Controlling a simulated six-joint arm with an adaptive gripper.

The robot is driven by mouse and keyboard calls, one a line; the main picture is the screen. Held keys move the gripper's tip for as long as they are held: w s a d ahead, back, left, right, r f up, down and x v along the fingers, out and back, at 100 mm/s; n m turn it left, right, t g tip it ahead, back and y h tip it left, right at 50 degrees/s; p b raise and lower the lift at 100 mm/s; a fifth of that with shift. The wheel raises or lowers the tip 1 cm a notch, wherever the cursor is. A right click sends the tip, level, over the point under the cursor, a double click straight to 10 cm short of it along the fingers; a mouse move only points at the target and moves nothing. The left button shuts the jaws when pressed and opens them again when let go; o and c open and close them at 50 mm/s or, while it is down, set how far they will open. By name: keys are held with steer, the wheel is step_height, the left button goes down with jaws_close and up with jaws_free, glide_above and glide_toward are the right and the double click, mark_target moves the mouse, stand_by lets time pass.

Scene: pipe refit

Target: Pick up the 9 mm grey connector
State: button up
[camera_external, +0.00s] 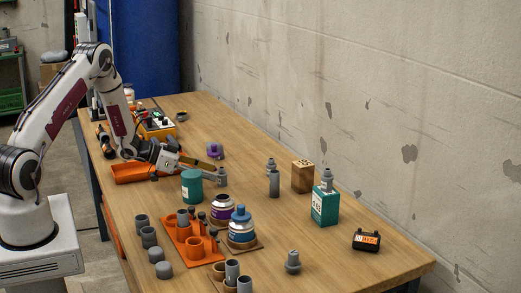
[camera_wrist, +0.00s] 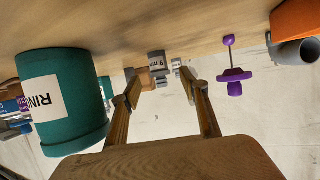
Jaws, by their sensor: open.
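A grey connector (camera_wrist: 157,62) with a white label shows between my fingertips in the wrist view; the label seems to read 9 mm but is small. A second, smaller-looking labelled grey piece (camera_wrist: 177,66) shows just right of it. My gripper (camera_wrist: 160,84) is open, with one finger on each side of the view of these pieces and nothing gripped. In the external view my gripper (camera_external: 212,167) is low over the table, just short of a grey connector (camera_external: 221,178), probably the same one. I cannot tell whether the fingers touch it.
A teal can (camera_external: 191,188) stands close beside my gripper; it fills the left of the wrist view (camera_wrist: 60,100). A purple piece (camera_external: 215,150) is behind. Grey fittings (camera_external: 274,184), a wooden block (camera_external: 303,177) and a teal box (camera_external: 325,206) stand right. An orange rack (camera_external: 190,244) is in front.

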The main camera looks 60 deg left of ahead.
mark_target(222, 173)
steer(key=shift+w, duration=0.1)
steer(key=shift+x, duration=2.5)
steer(key=c, duration=1.2)
